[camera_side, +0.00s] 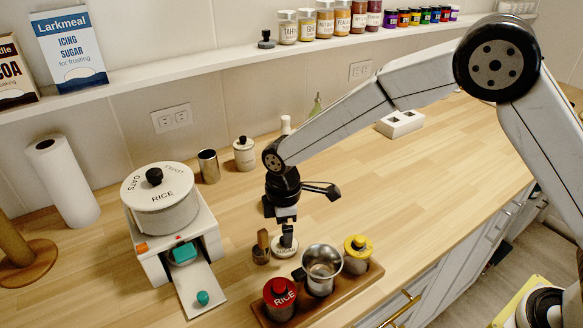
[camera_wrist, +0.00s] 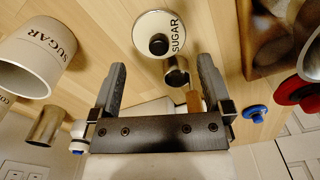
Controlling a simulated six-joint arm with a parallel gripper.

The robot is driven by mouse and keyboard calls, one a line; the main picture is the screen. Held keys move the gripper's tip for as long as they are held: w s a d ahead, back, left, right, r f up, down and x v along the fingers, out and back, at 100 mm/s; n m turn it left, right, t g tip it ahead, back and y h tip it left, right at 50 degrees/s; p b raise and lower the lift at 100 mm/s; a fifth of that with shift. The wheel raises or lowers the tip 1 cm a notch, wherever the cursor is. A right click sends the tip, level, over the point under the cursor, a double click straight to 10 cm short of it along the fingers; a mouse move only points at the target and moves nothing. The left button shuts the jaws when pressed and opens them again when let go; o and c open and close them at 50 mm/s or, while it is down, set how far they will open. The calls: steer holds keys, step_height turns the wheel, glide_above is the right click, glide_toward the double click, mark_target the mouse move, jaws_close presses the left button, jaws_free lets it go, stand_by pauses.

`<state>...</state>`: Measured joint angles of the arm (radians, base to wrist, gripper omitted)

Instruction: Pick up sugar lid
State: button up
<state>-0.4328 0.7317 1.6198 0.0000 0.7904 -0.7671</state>
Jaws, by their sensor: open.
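The sugar lid (camera_wrist: 150,24) is a round white disc with a black knob (camera_wrist: 158,44) and the word SUGAR. It lies on the wooden counter, knob toward my camera. In the side view the lid (camera_side: 279,252) is partly hidden behind my gripper (camera_side: 287,238), which points down just above it. In the wrist view my gripper (camera_wrist: 162,72) is open and empty, with the lid beyond its fingertips and roughly centred between them. I cannot tell exactly how far the fingertips are from the knob. An open white canister marked SUGAR (camera_wrist: 42,45) shows at left.
A wooden tray (camera_side: 345,299) in front holds a red RICE jar (camera_side: 280,303), a metal pitcher (camera_side: 321,270) and a yellow-lidded jar (camera_side: 357,262). The white machine (camera_side: 147,245) stands left. Counter behind is mostly free.

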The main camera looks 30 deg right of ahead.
steer(key=shift+w+f, duration=0.1)
steer(key=shift+f, duration=2.2)
steer(key=c, duration=0.9)
steer(key=shift+r, duration=0.2)
step_height(320, 180, up, 18)
steer(key=shift+f, duration=0.15)
